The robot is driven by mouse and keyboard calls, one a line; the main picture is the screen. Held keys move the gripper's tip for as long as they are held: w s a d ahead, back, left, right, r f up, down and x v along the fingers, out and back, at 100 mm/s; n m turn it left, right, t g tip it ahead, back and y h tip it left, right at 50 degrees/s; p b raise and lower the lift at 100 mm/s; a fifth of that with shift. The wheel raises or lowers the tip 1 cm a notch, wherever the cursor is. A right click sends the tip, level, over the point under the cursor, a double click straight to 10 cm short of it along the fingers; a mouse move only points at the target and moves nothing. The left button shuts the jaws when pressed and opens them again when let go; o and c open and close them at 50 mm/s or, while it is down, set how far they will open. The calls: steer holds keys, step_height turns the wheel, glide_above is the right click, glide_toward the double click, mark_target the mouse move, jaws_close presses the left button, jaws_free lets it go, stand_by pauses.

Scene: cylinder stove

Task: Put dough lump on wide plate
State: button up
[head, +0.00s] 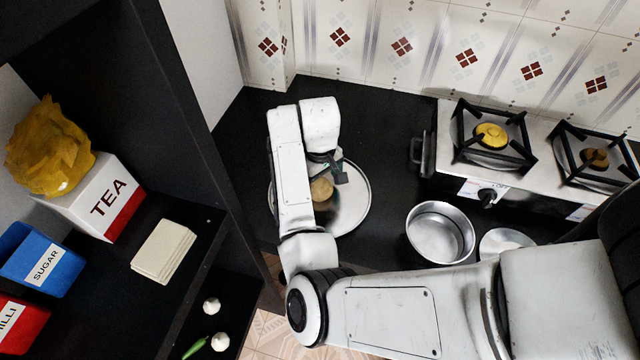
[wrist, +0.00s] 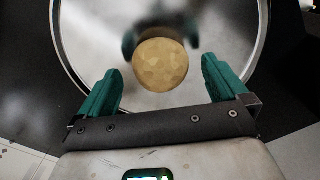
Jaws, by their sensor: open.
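The dough lump (wrist: 160,66) is a round, tan ball, seen in the wrist view over the shiny metal wide plate (wrist: 230,18). In the head view the dough lump (head: 321,189) shows on the wide plate (head: 358,205), which lies on the black counter partly hidden by my arm. My gripper (wrist: 162,84) is open, with its green fingers apart on either side of the near edge of the dough and not touching it. In the head view my gripper (head: 335,172) is over the plate, mostly hidden by my wrist.
A metal pot (head: 440,232) and a small round dish (head: 505,242) stand right of the plate. The stove (head: 470,165) is at the right. A dark shelf at the left holds a tea box (head: 100,195) and a sugar box (head: 42,260). The counter behind the plate is clear.

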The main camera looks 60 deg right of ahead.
mark_target(321, 189)
step_height(321, 189, up, 10)
steer(key=shift+r+p, duration=0.2)
steer(key=shift+p, duration=0.1)
steer(key=s+d+f+h, duration=0.3)
steer(key=s, duration=0.3)
steer(key=s+a+f, duration=0.1)
steer(key=s+a, duration=0.1)
steer(key=s+a+f+n, duration=0.1)
steer(key=s+a+f, duration=0.1)
steer(key=s+a, duration=0.1)
steer(key=s+a+f+n+t, duration=0.1)
steer(key=s+a+f, duration=0.1)
steer(key=shift+s+a+y, duration=0.15)
steer(key=shift+s+y, duration=0.1)
steer(key=shift+y, duration=0.05)
steer(key=s+a+f+y, duration=0.2)
steer(key=s+a, duration=0.4)
steer(key=a, duration=0.3)
steer(key=shift+s+f, duration=0.25)
steer(key=shift+f, duration=0.2)
